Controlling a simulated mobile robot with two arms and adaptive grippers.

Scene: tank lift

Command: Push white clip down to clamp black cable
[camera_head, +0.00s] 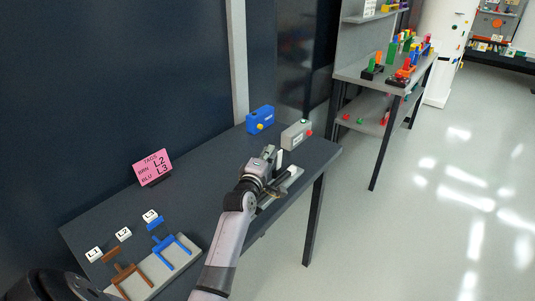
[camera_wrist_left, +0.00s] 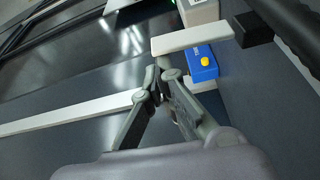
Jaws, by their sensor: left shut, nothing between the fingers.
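The white clip (camera_head: 280,157) stands upright by the grey fixture near the table's right front edge. In the left wrist view the clip (camera_wrist_left: 195,38) is a white bar with a black block at one end. The black cable (camera_head: 291,172) lies along the fixture; a thick dark piece at the upper right of the wrist view (camera_wrist_left: 295,28) looks like the cable. My left gripper (camera_head: 270,152) is shut and empty beside the clip. In the wrist view its fingertips (camera_wrist_left: 163,68) are close to the clip's free end; contact cannot be told. My right gripper is not in view.
A pink sign (camera_head: 152,167), small labels and a board with brown and blue forks (camera_head: 172,250) are at left. The table middle is clear.

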